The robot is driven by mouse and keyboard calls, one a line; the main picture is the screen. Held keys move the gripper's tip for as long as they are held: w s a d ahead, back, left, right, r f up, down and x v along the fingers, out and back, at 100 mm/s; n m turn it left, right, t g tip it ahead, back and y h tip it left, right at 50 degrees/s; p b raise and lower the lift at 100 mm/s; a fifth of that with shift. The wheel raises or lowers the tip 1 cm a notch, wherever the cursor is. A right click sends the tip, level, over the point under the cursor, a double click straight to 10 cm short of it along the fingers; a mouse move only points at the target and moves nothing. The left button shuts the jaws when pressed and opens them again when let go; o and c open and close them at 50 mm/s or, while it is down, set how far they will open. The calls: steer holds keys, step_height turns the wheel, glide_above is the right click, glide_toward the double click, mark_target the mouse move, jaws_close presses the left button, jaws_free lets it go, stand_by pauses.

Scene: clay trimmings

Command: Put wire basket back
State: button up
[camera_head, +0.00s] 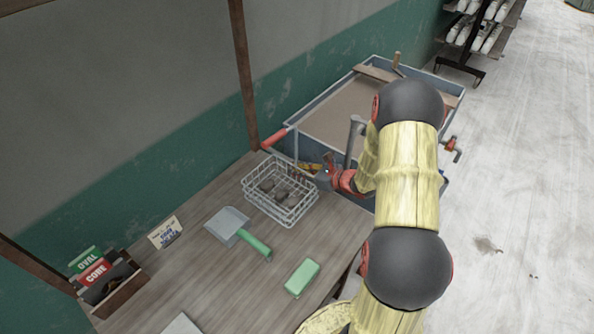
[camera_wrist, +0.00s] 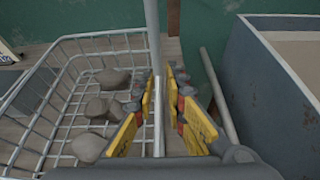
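The wire basket (camera_head: 281,203) is pale metal mesh and sits on the wooden bench. Several grey-brown lumps lie in it; they also show in the wrist view, where the basket (camera_wrist: 62,95) fills the left side. My gripper (camera_head: 322,174) is at the basket's right back edge in the head view. In the wrist view my gripper (camera_wrist: 160,92) has its yellow-padded fingers on either side of a pale bar along the basket's right side. The fingertips are close together, but whether they press on the bar is unclear.
A blue-grey basin (camera_head: 335,108) stands behind and right of the bench (camera_head: 213,286). A grey tube (camera_wrist: 218,95) lies right of my fingers.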

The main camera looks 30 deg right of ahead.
steer(key=shift+o, duration=0.9)
steer(key=shift+r, duration=0.2)
steer(key=p+v, duration=0.3)
steer(key=v, duration=0.9)
steer(key=s+a+r+n+g+y, duration=0.1)
steer(key=s+a+r+n+g, duration=0.1)
steer(key=a+r+n, duration=0.4)
steer(key=s+a+r+n+g+y, duration=0.1)
steer(key=s+a+r+n+g, duration=0.2)
steer(key=a, duration=0.6)
steer(key=s+a+r+n+g+y, duration=0.1)
steer(key=a+r+n+g, duration=0.1)
steer(key=a+r+n, duration=0.35)
steer(key=s+a+r+n+h, duration=0.4)
steer(key=s+r+n+h, duration=0.3)
steer(key=s+r+n, duration=0.3)
steer(key=s+n, duration=0.4)
steer(key=n, duration=0.3)
steer(key=shift+s+r+h, duration=0.25)
steer(key=shift+s+h, duration=0.05)
steer(key=shift+h, duration=0.1)
